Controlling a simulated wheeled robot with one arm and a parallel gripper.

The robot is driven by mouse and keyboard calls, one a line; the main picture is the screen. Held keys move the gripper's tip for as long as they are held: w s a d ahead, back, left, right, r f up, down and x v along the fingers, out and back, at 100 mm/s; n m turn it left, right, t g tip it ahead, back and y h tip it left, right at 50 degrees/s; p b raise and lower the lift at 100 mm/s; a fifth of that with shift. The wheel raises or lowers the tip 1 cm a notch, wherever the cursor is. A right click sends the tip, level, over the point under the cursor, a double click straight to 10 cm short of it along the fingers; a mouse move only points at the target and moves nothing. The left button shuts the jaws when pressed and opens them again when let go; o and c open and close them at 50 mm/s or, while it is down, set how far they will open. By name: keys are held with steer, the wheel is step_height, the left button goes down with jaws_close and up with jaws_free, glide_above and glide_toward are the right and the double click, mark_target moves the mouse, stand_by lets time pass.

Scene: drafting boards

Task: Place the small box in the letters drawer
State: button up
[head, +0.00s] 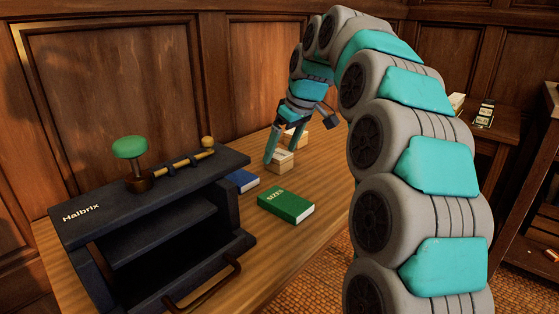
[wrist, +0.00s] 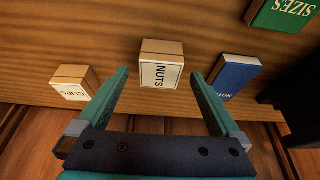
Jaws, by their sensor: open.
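Two small wooden boxes stand on the desk. The box marked NUTS (head: 280,161) also shows in the wrist view (wrist: 161,65), and the box marked CLIPS (wrist: 73,82) is to its left there. My gripper (head: 284,146) is open and empty, its fingers reaching down at the boxes; in the wrist view the NUTS box lies ahead between the fingertips. I cannot tell whether they touch it. A dark Halbrix cabinet (head: 82,213) stands at the desk's left. Its lower drawer, with a copper handle (head: 207,287), looks pulled out. No letters label is readable.
A green SIZES book (head: 286,207) and a blue book (head: 240,181) lie between the boxes and the cabinet. The green-topped stamp (head: 130,150) stands up from the cabinet top. Wood panelling rises behind the desk. Bare desk lies right of the green book.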

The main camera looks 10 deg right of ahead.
steer(key=x, duration=0.2)
steer(key=shift+w+f, duration=0.1)
steer(key=shift+f, duration=0.15)
jaws_close()
stand_by(0.6)
steer(key=shift+r, duration=0.1)
steer(key=shift+r, duration=1.7)
steer(key=s, duration=0.5)
steer(key=s+r+b, duration=0.1)
steer(key=s, duration=0.4)
steer(key=s+b, duration=0.1)
steer(key=s, duration=0.5)
steer(key=shift+d+r, duration=0.2)
steer(key=shift+d, duration=0.15)
